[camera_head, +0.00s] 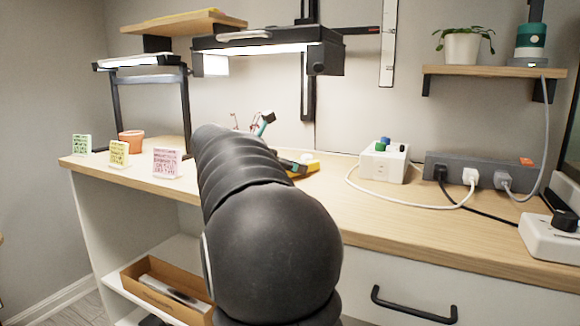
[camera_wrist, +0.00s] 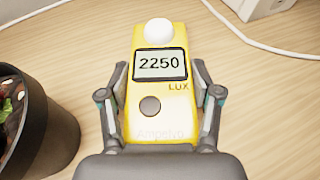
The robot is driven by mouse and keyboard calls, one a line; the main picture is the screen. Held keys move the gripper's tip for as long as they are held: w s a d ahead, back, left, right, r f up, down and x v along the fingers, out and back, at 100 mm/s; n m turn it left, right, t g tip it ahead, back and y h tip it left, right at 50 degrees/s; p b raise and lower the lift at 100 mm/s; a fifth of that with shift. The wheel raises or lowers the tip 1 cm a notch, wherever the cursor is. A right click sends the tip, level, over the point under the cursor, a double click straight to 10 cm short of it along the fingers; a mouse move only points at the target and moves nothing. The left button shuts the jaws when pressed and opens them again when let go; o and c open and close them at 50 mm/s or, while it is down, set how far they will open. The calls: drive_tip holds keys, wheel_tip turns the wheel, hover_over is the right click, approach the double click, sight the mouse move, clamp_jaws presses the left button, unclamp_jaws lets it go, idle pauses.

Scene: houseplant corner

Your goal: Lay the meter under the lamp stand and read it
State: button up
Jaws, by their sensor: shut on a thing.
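The yellow meter (camera_wrist: 150,119) has a white dome at its top end, a round grey button and a display reading 2250 above the word LUX. My gripper (camera_wrist: 159,76) is shut on its two sides. The meter lies over the wooden top; I cannot tell whether it touches it. In the head view, part of the meter (camera_head: 309,168) shows past my arm, below the lit wall-rail lamp (camera_head: 270,42). A black lamp stand (camera_head: 186,105) with a lit head stands at the left end of the counter. My arm hides most of the gripper there.
A dark plant pot (camera_wrist: 55,135) is close left of the meter in the wrist view. Three small cards, including a pink one (camera_head: 167,162), and an orange pot (camera_head: 131,142) stand left. A white box (camera_head: 384,164), cables and a grey power strip (camera_head: 480,176) occupy the right.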

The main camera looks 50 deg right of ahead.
drive_tip(key=shift+f, duration=0.15)
drive_tip(key=o, duration=1.4)
drive_tip(key=shift+f+b, duration=0.15)
drive_tip(key=shift+b, duration=0.2)
